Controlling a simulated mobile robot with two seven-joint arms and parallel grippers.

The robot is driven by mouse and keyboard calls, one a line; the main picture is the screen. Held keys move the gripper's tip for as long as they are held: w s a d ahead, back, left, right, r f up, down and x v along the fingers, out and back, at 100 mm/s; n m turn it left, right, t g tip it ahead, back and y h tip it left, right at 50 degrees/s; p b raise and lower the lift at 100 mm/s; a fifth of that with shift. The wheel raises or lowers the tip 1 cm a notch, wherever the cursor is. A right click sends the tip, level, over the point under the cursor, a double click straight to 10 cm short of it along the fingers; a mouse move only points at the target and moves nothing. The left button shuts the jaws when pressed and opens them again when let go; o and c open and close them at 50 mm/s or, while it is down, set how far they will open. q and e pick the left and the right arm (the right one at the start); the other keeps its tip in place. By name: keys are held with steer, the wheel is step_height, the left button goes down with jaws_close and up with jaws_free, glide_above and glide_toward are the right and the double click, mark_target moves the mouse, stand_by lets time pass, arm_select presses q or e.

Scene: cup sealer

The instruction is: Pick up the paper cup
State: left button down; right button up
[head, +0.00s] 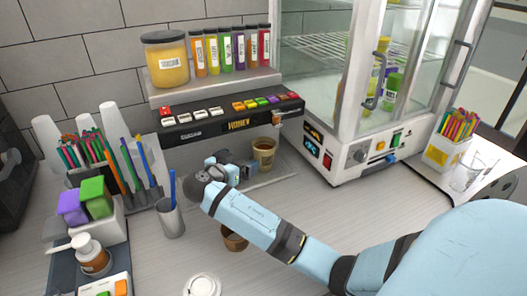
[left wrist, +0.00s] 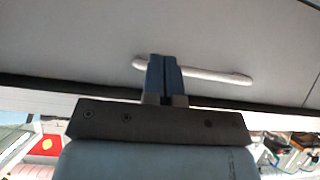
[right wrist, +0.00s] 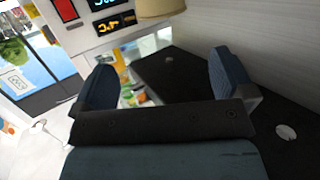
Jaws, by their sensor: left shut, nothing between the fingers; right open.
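A tan paper cup (head: 263,152) stands upright under the front of the black dispenser. My right gripper (head: 238,168) is open just left of this cup, with its arm reaching in from the right. In the right wrist view, my right gripper's fingers (right wrist: 161,65) are spread apart with nothing between them. Part of a tan cup (right wrist: 160,9) shows at the top edge there, beyond the fingertips. A second brown cup (head: 235,240) sits on the counter, partly hidden by my right arm. My left gripper (left wrist: 165,60) is shut and empty in the left wrist view, out of the head view.
The black dispenser (head: 230,121) with coloured buttons stands behind the cup. A glass-doored machine (head: 345,155) stands to the right. A metal holder (head: 170,218) with a blue item stands left of my right gripper. A pale bar (left wrist: 220,76) lies past my left fingers.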

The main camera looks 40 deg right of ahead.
steer(key=p, duration=0.2)
glide_toward(269, 140)
steer(key=p+x, duration=0.2)
steer(key=x, duration=0.3)
steer(key=shift+s+f, duration=0.15)
steer(key=shift+a, duration=0.15)
steer(key=c, duration=1.3)
steer(key=shift+o, duration=0.2)
